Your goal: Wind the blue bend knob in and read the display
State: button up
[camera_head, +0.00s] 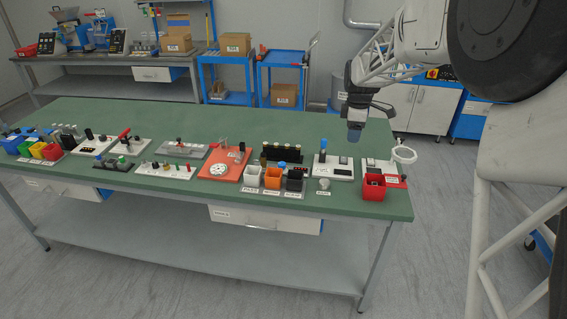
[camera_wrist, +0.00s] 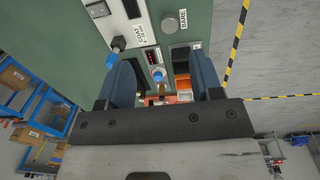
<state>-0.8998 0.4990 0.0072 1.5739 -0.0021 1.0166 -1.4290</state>
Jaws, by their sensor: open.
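My gripper (camera_head: 354,135) hangs above the right part of the green bench, with its fingers pointing down. In the wrist view my gripper (camera_wrist: 160,62) has its two blue fingers spread apart, with nothing held. A small blue knob (camera_wrist: 158,74) shows between the fingers, beyond the tips, just below a display with red digits (camera_wrist: 152,56); the digits are too small to read. A second blue-ended piece (camera_wrist: 111,61) on a dark stem is beside the left finger. I cannot tell from its label which one is the bend knob.
A grey round knob (camera_wrist: 170,25) stands by the BARE label. A black rack (camera_head: 282,152) is behind the cups. Bare green surface lies along the back.

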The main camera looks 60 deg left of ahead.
jog(key=s+a+f+n, duration=0.2)
jog(key=s+a+f, duration=0.1)
jog(key=a, duration=0.3)
jog(key=s+a+f+n, duration=0.1)
jog(key=s+a+f, duration=0.1)
jog(key=a+f, duration=0.3)
jog(key=n, duration=0.3)
send_over(282, 164)
jog(key=f, duration=0.4)
jog(key=shift+w+d+f, duration=0.2)
jog(key=shift+w+f, duration=0.15)
jog(key=shift+w, duration=0.05)
jog(key=shift+s+a+f, duration=0.3)
jog(key=shift+s+a, duration=0.05)
jog(key=shift+a, duration=0.05)
jog(key=shift+f, duration=3.9)
jog(key=c, duration=0.9)
